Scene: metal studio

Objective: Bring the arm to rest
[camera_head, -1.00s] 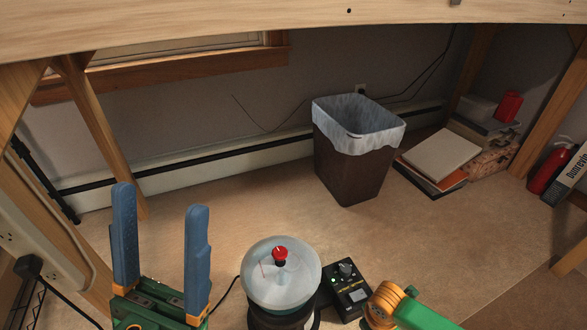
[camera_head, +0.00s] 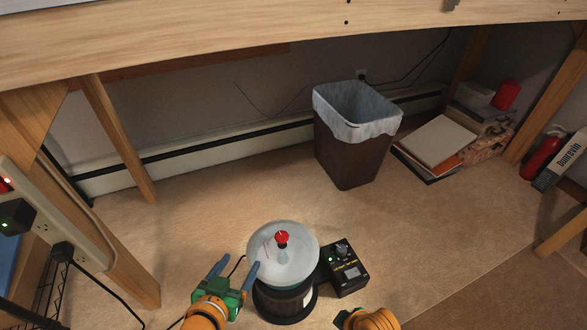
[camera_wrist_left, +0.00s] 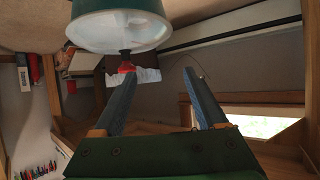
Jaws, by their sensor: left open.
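My left gripper (camera_head: 237,269) is green with two blue fingers. It is low in the head view, just left of the round drum-like device with a pale lid and red knob (camera_head: 283,262). Its fingers are apart with nothing between them; they also show spread in the left wrist view (camera_wrist_left: 160,88). In that view the device (camera_wrist_left: 118,30) appears at the top, close to the left finger; I cannot tell whether they touch. Of my right arm, an orange and green part (camera_head: 368,318) shows at the bottom edge; its fingers are not visible.
A black control box (camera_head: 344,270) stands right of the device. A lined waste bin (camera_head: 352,155) is further back, with books (camera_head: 437,143) and a red extinguisher (camera_head: 542,157) to its right. A wooden post and power strip (camera_head: 60,225) stand at left. The floor between is clear.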

